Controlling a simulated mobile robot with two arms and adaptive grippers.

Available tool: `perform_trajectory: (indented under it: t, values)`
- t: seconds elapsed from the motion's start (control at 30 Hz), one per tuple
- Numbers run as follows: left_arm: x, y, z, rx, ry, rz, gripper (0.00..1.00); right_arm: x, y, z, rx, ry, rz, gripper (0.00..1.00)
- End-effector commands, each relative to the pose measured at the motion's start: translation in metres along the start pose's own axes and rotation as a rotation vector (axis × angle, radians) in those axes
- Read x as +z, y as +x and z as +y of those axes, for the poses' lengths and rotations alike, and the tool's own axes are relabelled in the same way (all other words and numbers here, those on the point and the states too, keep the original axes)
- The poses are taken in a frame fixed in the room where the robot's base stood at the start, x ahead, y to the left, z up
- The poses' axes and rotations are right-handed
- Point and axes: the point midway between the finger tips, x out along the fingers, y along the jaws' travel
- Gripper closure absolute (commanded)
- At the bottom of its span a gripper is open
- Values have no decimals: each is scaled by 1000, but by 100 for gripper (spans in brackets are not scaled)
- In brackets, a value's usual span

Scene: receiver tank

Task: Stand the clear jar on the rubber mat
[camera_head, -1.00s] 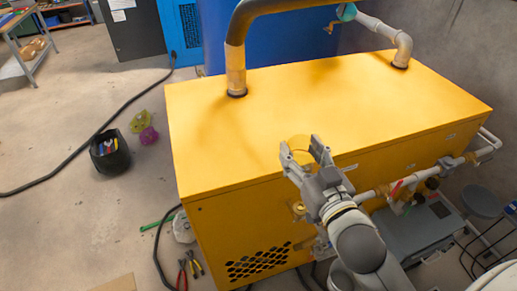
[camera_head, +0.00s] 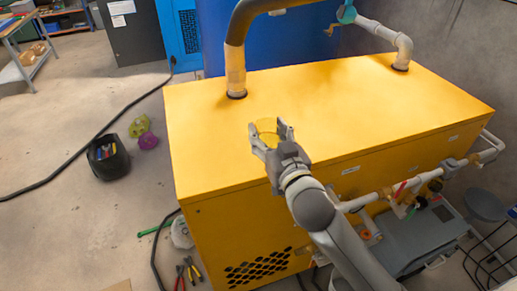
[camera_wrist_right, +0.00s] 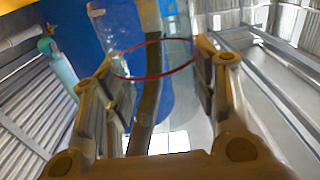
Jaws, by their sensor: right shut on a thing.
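The clear jar (camera_head: 267,127) is see-through and shows against the yellow cabinet top. In the right wrist view the clear jar (camera_wrist_right: 153,62) has a red rim line and sits between the two fingers. My right gripper (camera_head: 268,133) is shut on it, with one finger on each side. The gripper is over the cabinet's front left part. I cannot tell how high the jar is above the top. The rubber mat is not seen in either view. My left gripper is not in view.
The yellow cabinet (camera_head: 330,110) has a wide, mostly bare top. A large pipe (camera_head: 236,70) rises from its back left, and a thinner pipe (camera_head: 402,50) from its back right. A black bucket (camera_head: 108,158) of tools, a purple item (camera_head: 148,140) and pliers (camera_head: 181,276) are on the floor.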

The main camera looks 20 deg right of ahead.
Motion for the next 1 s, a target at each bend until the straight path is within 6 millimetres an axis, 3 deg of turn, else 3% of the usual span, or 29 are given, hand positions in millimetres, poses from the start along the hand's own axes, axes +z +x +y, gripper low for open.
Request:
perform_trajectory:
  t: [0.2,0.43,0.6,1.0]
  values:
    - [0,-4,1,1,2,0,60,32,24,-9,0,-1,-3,72]
    - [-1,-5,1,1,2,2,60,45,34,-13,-1,1,-2,72]
    - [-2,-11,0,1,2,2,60,69,35,-13,0,-1,-6,72]
    - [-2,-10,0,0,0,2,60,78,35,-13,-1,0,-2,72]
